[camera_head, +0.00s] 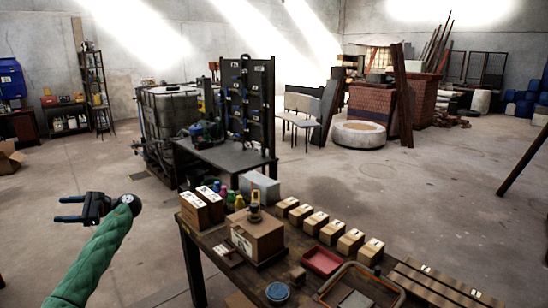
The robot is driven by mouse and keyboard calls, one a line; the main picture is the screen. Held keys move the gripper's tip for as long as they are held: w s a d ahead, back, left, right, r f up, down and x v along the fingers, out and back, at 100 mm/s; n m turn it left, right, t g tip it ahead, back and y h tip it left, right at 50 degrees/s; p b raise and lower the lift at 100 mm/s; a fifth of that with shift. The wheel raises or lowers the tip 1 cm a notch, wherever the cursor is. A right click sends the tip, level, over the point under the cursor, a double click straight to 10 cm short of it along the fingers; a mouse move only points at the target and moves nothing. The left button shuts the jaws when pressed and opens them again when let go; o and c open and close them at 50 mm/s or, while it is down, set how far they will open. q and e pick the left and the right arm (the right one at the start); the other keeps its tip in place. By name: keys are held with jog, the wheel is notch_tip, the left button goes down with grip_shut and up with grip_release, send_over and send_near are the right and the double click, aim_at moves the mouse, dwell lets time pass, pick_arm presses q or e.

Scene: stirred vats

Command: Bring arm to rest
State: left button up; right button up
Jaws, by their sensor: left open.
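My left arm, in a green sleeve, comes in from the bottom left of the head view. Its left gripper (70,209) is open and empty, with two dark fingers pointing left. It is over bare floor, left of the wooden table and apart from it. My right gripper is not in view.
The wooden table (213,247) at the bottom right holds cardboard boxes (257,236), several small labelled boxes (314,222), a red tray (322,261) and a blue round item (277,292). Behind stand a dark bench (222,157) and a caged tank (172,115). Floor around the gripper is clear.

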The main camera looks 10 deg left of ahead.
pick_arm(q)
jog(key=w+a+f+n+t+h, duration=0.1)
jog(key=w+a+f+t+h, duration=0.15)
jog(key=w+f+t, duration=0.6)
jog(key=w+d+f+n+t+h, duration=0.4)
jog(key=w+d+n+t+h, duration=0.25)
jog(key=w+t, duration=0.35)
jog(key=s+d+f+m+g+h, duration=0.1)
jog(key=s+d+f, duration=0.1)
jog(key=d+f, duration=0.55)
jog(key=s+d+f+m+g, duration=0.15)
jog(key=d+f, duration=0.35)
jog(key=f, duration=0.6)
jog(key=s+d+f+g+h, duration=0.2)
jog(key=s+d+f+h, duration=0.2)
jog(key=s+d+f, duration=2)
jog(key=s+d+f+h, duration=0.1)
jog(key=s+d+f, duration=0.2)
jog(key=s+d, duration=0.4)
jog(key=s+d+f+g+h, duration=0.1)
jog(key=s+d+f, duration=0.2)
jog(key=s+d, duration=0.5)
jog(key=s+d+f+g+h, duration=0.1)
jog(key=s+d+f, duration=0.2)
jog(key=s+d, duration=0.4)
jog(key=s, duration=0.8)
jog(key=shift+s+d, duration=0.25)
jog(key=shift+s, duration=0.1)
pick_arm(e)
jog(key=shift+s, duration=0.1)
